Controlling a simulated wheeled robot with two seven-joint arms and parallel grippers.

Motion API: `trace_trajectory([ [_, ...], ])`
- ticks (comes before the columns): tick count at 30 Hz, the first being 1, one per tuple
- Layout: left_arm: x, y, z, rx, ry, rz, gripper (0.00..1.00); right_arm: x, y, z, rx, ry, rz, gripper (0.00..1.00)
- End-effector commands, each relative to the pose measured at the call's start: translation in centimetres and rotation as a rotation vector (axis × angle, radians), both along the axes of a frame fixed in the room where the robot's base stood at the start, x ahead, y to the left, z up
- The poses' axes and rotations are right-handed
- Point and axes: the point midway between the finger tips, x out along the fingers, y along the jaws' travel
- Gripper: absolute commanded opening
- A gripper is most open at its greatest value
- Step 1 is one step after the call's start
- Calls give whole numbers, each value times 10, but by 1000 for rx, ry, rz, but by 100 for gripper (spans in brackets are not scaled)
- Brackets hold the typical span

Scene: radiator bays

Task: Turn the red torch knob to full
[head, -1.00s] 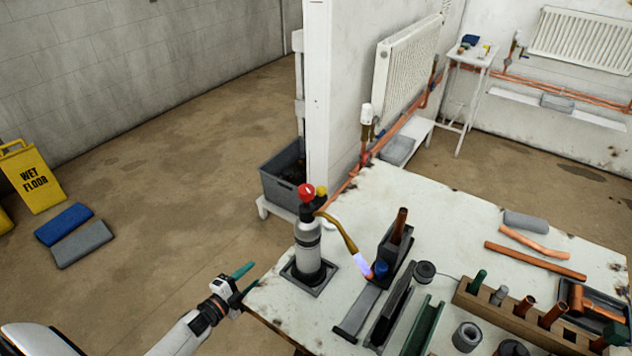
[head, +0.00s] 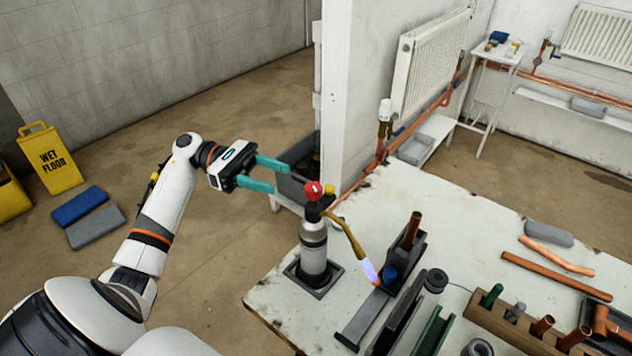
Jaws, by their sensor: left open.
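The red torch knob (head: 313,190) sits on top of the torch (head: 313,248), a grey cylinder standing upright in a dark square base near the table's left edge. A brass-coloured tube curves from the torch down to the right, with a pale blue-violet flame (head: 370,271) at its tip. My left gripper (head: 279,174) is open, its two teal fingers pointing right toward the knob. It is apart from the knob, to its left and slightly higher in the picture. My right gripper is not in view.
The white worktable (head: 470,235) holds a dark stand with a copper pipe (head: 412,230), channels, a wooden rack (head: 500,323) and loose pipes. A grey crate (head: 297,165) stands behind the gripper by the white wall end. A yellow wet-floor sign (head: 50,160) stands at the left.

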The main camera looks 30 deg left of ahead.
Motion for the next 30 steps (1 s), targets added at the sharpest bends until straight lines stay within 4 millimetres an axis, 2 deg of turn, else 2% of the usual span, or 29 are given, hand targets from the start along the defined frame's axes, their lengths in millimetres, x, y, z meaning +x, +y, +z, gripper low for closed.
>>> trace_trajectory([
  [1,2,-11,6,-4,1,-2,50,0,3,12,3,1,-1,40],
  [3,4,-26,7,-6,1,-3,50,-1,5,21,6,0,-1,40],
  [9,12,-63,6,-6,2,0,50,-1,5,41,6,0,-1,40],
  [13,15,-80,4,-7,3,0,50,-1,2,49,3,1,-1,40],
  [18,17,-90,1,-5,4,2,50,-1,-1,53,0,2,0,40],
  [26,17,-91,0,-5,4,2,50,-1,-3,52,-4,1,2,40],
  [30,17,-91,0,-5,4,2,30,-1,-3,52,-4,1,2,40],
])
